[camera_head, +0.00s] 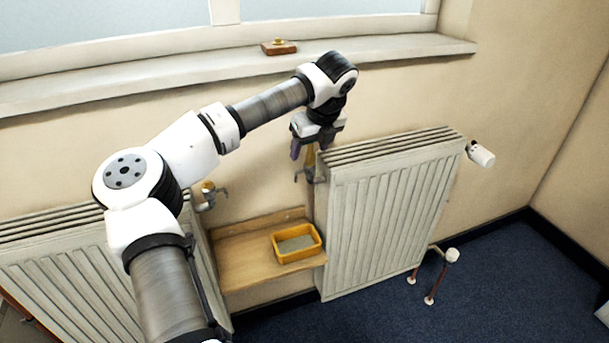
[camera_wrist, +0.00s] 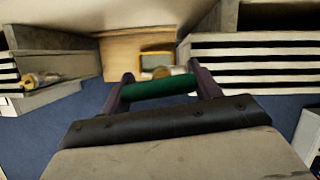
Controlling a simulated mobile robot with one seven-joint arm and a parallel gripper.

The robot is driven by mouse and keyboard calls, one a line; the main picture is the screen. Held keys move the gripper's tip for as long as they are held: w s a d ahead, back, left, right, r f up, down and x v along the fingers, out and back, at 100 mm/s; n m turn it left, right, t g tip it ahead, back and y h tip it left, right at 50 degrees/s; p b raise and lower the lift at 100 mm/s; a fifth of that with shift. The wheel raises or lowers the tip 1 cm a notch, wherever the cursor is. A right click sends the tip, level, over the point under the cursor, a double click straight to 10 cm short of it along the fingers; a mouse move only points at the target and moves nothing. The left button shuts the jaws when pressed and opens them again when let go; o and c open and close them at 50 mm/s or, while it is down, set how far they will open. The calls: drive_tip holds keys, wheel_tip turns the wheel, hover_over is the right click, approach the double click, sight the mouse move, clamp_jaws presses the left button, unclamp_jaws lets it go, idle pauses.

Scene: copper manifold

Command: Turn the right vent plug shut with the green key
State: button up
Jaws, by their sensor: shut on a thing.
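My gripper (camera_head: 312,148) is at the left top corner of the right radiator. In the wrist view its purple fingers (camera_wrist: 160,92) are shut on the green key (camera_wrist: 160,87), one finger at each end of its green bar. In the head view the green bar is hidden by the gripper. A brass-coloured piece (camera_head: 309,160) shows just under the gripper, above the grey fitting of the right vent plug (camera_head: 307,176). I cannot tell whether the key is seated on the plug. The left vent plug (camera_head: 208,190) is beside the left radiator and also shows in the wrist view (camera_wrist: 40,79).
The left radiator (camera_head: 80,280) and right radiator (camera_head: 390,220) flank a wooden shelf (camera_head: 235,262) with a yellow tray (camera_head: 297,257). A wooden block with a brass top (camera_head: 279,48) sits on the windowsill (camera_head: 190,72). A white valve (camera_head: 481,154) sticks out at the right radiator's far end.

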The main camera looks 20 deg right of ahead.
drive_tip(key=shift+r+p, duration=0.6)
drive_tip(key=shift+r, duration=1.1)
